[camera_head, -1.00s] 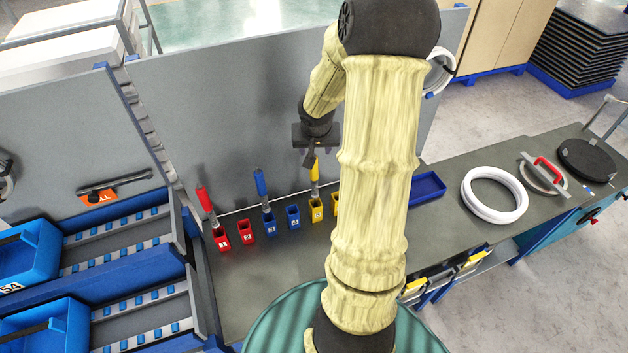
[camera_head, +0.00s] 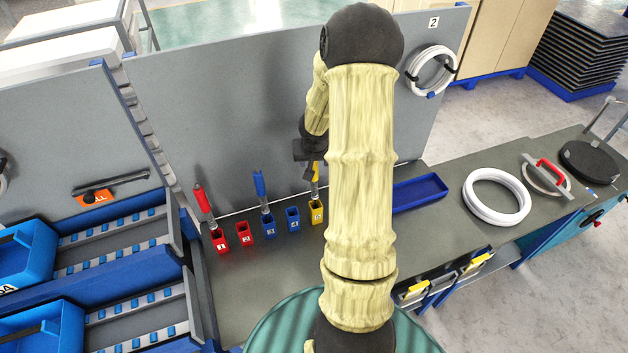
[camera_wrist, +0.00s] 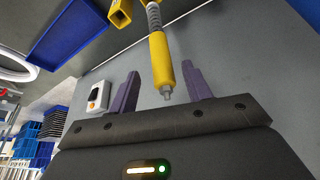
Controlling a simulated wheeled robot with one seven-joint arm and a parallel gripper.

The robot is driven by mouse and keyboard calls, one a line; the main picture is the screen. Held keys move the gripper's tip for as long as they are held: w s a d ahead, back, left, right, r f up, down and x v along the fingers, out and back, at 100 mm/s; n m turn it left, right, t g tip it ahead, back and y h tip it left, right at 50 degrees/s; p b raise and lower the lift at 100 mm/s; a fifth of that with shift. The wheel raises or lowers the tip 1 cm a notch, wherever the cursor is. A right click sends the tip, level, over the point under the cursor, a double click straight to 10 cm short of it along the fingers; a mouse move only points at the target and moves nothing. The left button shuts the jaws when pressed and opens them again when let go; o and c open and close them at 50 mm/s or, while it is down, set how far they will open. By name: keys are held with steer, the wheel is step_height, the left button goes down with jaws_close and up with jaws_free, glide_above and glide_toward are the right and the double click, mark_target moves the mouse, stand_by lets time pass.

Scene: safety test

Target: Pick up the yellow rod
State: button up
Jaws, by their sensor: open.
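The yellow rod (camera_head: 315,172) stands upright in the yellow holder (camera_head: 316,212) on the bench, partly hidden by my arm in the head view. In the wrist view the rod (camera_wrist: 161,62) shows its yellow handle with a grey tip pointing at my gripper and a grey spring-like shaft beyond. My gripper (camera_wrist: 163,88) is open, its two purple fingers one on each side of the rod's end, with gaps on both sides. In the head view my gripper (camera_head: 312,164) is at the rod's top. Whether they touch cannot be told.
A red rod (camera_head: 204,198) and a blue rod (camera_head: 261,184) stand in holders to the left. A grey panel (camera_head: 230,100) rises behind. A blue tray (camera_head: 420,192) and white rings (camera_head: 497,197) lie right. A white device (camera_wrist: 99,93) shows beside the left finger.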

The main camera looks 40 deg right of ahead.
mark_target(314, 166)
steer(key=x, duration=0.2)
steer(key=b+x, duration=0.1)
steer(key=shift+s+a+f, duration=0.1)
steer(key=shift+a+f, duration=0.15)
steer(key=shift+f, duration=0.1)
steer(key=shift+w+d+f, duration=0.15)
steer(key=shift+w+f, duration=0.05)
steer(key=shift+f, duration=0.25)
jaws_close()
